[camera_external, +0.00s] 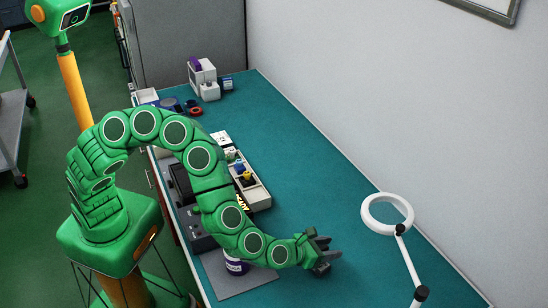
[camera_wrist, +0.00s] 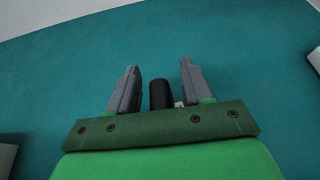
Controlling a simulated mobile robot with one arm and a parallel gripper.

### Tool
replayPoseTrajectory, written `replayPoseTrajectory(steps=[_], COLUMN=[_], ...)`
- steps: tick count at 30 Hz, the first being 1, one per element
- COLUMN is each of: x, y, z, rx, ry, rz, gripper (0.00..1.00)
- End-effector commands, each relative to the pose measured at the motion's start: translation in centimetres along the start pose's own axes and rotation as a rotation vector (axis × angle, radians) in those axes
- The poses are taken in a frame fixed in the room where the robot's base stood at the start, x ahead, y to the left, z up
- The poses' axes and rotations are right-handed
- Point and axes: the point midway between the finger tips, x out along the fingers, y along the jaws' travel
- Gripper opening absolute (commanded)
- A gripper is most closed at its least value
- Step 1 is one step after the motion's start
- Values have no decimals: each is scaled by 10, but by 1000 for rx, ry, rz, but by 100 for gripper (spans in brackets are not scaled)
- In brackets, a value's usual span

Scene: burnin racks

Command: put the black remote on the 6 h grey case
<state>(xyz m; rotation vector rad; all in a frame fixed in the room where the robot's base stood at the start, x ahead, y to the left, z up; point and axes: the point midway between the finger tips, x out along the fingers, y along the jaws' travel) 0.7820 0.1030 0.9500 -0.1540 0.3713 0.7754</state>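A black object (camera_wrist: 160,94), which looks like the black remote, lies between my gripper's fingers in the wrist view. A narrow gap shows on each side of it, so the fingers look open around it. In the external view my gripper (camera_external: 321,254) is low over the teal bench, right of the row of cases, and hides most of what is between its fingers. In the wrist view my gripper (camera_wrist: 158,78) has both fingers apart. A row of light cases (camera_external: 259,198) with dark and coloured tops stands left of my gripper; I cannot read a 6 h label.
A white ring lamp (camera_external: 368,216) on a jointed arm stands right of my gripper. White devices (camera_external: 206,80) stand at the far end. The teal bench (camera_external: 310,165) is clear along the wall.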

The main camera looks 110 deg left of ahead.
Motion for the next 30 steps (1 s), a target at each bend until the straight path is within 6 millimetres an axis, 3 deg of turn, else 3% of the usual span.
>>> replayPoseTrajectory(steps=[7,11,30], x=[-1,-11,-91], y=[0,0,-1], z=[3,2,2], rx=[0,0,-2], ry=[-1,0,3], rz=[0,-1,-4], gripper=[50,50,50])
